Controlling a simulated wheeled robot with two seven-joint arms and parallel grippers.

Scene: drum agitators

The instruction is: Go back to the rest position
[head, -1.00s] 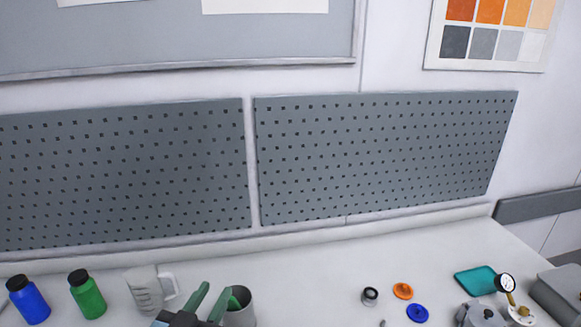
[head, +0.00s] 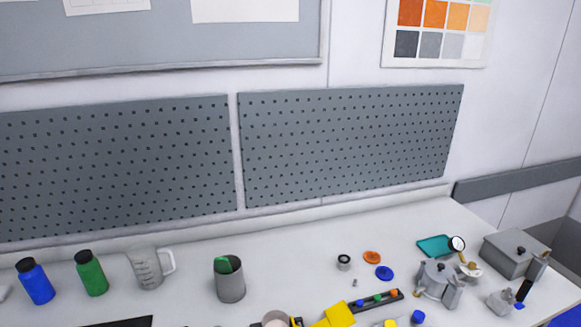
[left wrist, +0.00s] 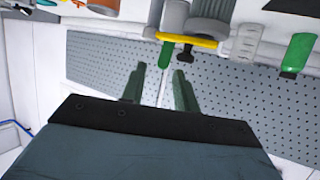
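My left gripper (left wrist: 160,84) shows in the left wrist view, its two dark green fingers apart with nothing between them. It is not seen in the head view. My right gripper is in neither view. A grey cup (head: 230,285) stands upright on the bench in the head view, with something green (head: 222,265) inside it. The left wrist view looks upside down, with the grey pegboard (left wrist: 105,65) behind the fingers and bench objects along the top.
A jug (head: 148,270), green bottle (head: 92,278) and blue bottle (head: 37,285) stand at the left. A yellow object (head: 335,315), a dark strip with coloured knobs (head: 375,299), a grey pot (head: 436,283) and a grey box (head: 515,253) are at the right. The back middle bench is clear.

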